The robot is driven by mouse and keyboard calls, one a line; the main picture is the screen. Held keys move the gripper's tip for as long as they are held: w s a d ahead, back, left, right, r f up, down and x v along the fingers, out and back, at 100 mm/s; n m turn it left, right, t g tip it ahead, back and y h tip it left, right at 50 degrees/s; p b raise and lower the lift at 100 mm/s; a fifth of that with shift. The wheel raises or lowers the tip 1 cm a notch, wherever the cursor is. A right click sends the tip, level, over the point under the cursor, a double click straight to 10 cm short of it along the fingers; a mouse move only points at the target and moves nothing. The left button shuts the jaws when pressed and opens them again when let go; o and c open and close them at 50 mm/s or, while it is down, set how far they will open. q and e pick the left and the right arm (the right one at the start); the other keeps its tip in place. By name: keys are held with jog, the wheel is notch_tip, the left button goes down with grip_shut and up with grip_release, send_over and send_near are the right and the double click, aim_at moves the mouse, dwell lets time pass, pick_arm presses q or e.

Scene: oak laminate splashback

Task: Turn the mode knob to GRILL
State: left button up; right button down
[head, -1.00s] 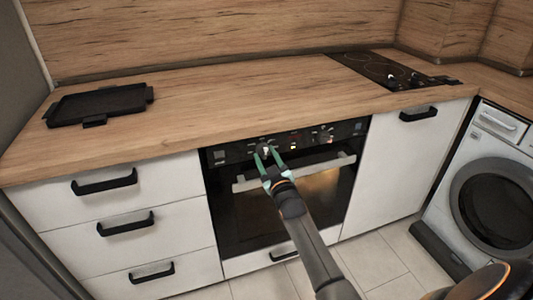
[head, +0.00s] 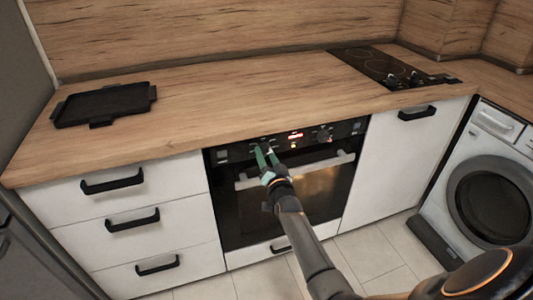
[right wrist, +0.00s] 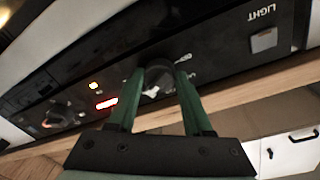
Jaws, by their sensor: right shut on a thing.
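The oven's control panel (head: 345,129) is black and runs under the counter edge. My right gripper (head: 266,151) has green fingers and is shut on the dark left-hand knob, taken as the mode knob. In the right wrist view the knob (right wrist: 157,80) sits between the two fingertips, with a pale mark on it. White lettering around it is upside down and too small to read surely, so its setting cannot be told. My left gripper is out of view.
A second knob (head: 323,135) and a lit red display (head: 295,135) are on the panel. The oven door handle (head: 325,164) juts out below. A LIGHT button (right wrist: 264,40) shows in the right wrist view. A black tray (head: 105,105) lies on the counter, and a hob (head: 385,68) is at right.

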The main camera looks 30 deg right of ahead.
jog(key=m, duration=0.2)
jog(key=shift+r+m+p, duration=0.15)
jog(key=shift+m+p, duration=0.2)
jog(key=shift+m, duration=1.15)
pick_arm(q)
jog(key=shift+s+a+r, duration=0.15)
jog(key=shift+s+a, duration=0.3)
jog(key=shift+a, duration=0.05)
pick_arm(e)
jog(key=shift+m, duration=1)
jog(key=shift+a+g, duration=0.1)
jog(key=shift+g, duration=0.2)
jog(key=shift+c, duration=1.6)
grip_release()
pick_arm(q)
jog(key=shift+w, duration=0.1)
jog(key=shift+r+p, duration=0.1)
jog(key=shift+p, duration=0.25)
